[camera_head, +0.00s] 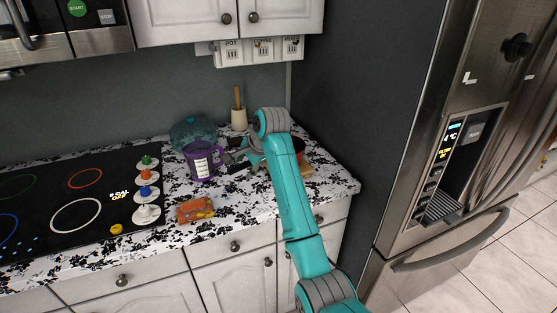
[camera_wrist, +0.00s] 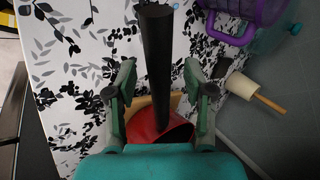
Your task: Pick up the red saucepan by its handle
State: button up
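The red saucepan (camera_wrist: 150,128) shows at the bottom of the wrist view, with its black handle (camera_wrist: 157,65) running up the picture. My gripper (camera_wrist: 158,82) is open, one finger on each side of the handle in this view. Gaps show between both fingers and the handle. I cannot tell whether the fingers are level with the handle or still above it. In the head view, my arm hides most of the saucepan (camera_head: 299,145); only a red edge shows to its right. My gripper (camera_head: 238,157) is beside the purple container there.
The purple container (camera_head: 200,163) stands left of my gripper, with a clear teal vessel (camera_head: 190,132) behind it. A white crock (camera_head: 239,121) with a wooden handle stands at the back. An orange packet (camera_head: 194,210) lies in front. The fridge (camera_head: 470,150) is right.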

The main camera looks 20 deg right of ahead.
grip_shut()
jog(key=shift+r, duration=0.1)
